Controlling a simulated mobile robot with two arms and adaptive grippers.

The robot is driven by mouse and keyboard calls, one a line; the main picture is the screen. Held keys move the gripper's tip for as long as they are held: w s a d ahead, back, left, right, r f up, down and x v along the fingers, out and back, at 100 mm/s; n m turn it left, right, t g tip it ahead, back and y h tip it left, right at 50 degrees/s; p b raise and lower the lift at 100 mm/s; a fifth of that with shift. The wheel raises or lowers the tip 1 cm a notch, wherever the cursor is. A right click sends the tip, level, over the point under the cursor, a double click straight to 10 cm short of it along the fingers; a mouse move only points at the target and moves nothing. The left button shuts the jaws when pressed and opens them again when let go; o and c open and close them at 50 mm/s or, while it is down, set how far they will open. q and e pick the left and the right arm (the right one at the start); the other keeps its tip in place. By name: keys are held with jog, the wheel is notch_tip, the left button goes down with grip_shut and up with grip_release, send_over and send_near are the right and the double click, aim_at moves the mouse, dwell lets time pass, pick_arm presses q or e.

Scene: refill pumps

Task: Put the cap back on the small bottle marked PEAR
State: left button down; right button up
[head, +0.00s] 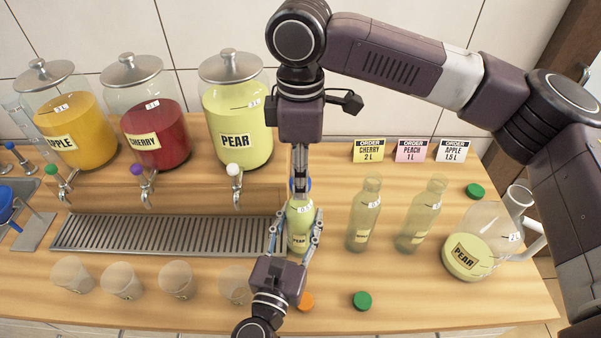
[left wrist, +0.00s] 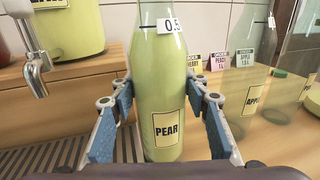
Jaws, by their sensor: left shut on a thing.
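A blue cap (head: 307,184) is at the top of the bottle. My right gripper (head: 299,183) points down from above and is shut on this cap. Whether the cap touches the bottle's mouth is hidden by the fingers.
Two small bottles (head: 364,215) (head: 420,220) and a PEAR jug (head: 490,240) stand to the right. Green caps (head: 362,301) (head: 475,190) and an orange cap (head: 306,301) lie on the counter. Several clear cups (head: 123,282) are front left. Large dispensers (head: 236,110) stand behind.

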jog(key=shift+o, duration=1.1)
notch_tip(320, 180, up, 12)
pick_arm(q)
jog(key=c, duration=1)
grip_release()
jog(key=v, duration=1.2)
